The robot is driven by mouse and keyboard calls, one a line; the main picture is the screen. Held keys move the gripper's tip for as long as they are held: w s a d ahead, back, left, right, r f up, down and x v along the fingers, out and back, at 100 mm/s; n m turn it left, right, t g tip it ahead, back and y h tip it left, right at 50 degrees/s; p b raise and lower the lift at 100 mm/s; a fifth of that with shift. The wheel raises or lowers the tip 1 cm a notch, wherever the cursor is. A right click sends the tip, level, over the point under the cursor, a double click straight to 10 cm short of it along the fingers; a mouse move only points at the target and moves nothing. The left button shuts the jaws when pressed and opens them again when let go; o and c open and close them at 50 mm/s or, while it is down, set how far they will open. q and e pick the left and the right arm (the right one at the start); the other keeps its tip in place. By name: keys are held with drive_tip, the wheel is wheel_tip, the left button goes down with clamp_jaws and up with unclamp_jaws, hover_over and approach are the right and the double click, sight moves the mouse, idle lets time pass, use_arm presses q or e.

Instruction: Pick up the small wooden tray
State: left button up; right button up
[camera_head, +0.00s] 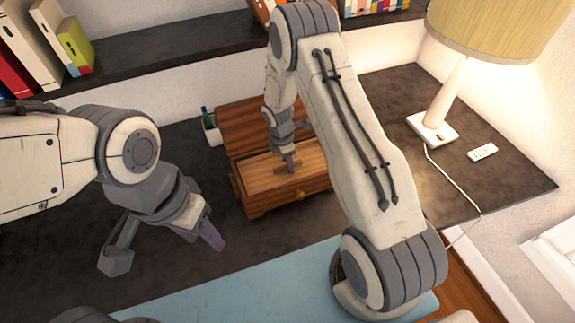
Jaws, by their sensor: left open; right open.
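A wooden box (256,205) stands on the dark desk with its lid (250,120) raised at the back. Inside its top lies a lighter wooden panel, which looks like the small wooden tray (258,172), with a small raised piece at its middle. My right gripper (290,164) points down at that raised piece and is open; whether it touches is too small to tell. My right arm covers the box's right side. My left gripper (213,238) is open and empty, above the desk to the front left of the box.
A blue mat (240,297) lies along the front of the desk. A lamp (440,112) and a white remote (482,152) are at the right. Books (50,45) stand on a shelf at the back left.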

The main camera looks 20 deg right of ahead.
drive_tip(key=shift+f, duration=0.1)
drive_tip(key=shift+c, duration=0.3)
clamp_jaws()
idle(1.1)
